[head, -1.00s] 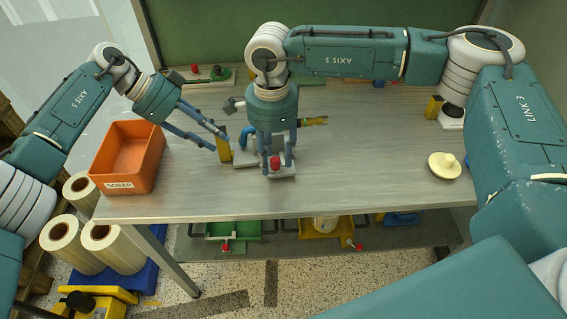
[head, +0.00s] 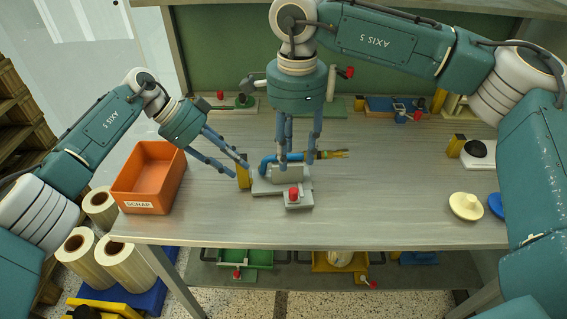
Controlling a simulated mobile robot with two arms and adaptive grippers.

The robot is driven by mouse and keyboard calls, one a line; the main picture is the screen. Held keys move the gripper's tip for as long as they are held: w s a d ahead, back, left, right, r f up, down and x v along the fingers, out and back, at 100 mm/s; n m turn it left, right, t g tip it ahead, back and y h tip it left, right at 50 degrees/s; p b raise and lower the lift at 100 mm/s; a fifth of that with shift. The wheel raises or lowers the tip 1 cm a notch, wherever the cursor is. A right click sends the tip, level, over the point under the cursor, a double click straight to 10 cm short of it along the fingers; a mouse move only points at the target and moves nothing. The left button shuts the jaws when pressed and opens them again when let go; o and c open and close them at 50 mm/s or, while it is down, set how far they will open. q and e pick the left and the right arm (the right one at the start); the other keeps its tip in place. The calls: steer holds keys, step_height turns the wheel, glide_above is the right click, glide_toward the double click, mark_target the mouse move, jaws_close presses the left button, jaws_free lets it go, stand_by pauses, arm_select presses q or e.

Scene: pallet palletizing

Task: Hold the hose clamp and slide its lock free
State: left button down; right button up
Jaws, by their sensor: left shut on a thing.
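The hose clamp (head: 266,187) is a grey fixture on the workbench, with a blue hose (head: 268,159) at its back. A grey slider-like block with a red knob (head: 293,194) sits at its front right. My right gripper (head: 298,164) points down behind the red knob, over the grey raised part. Its fingers are spread and hold nothing visible; the knob is clear of them. Finger contact with the clamp cannot be told.
An orange SCRAP bin (head: 150,178) stands left on the workbench (head: 390,205). A cream knobbed disc (head: 466,206) and a blue disc (head: 495,205) lie at the right. A white base with a black disc (head: 480,149) and several fixtures line the back. The front middle is clear.

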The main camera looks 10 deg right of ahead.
arm_select(q)
steer(key=c, duration=1.2)
jaws_free()
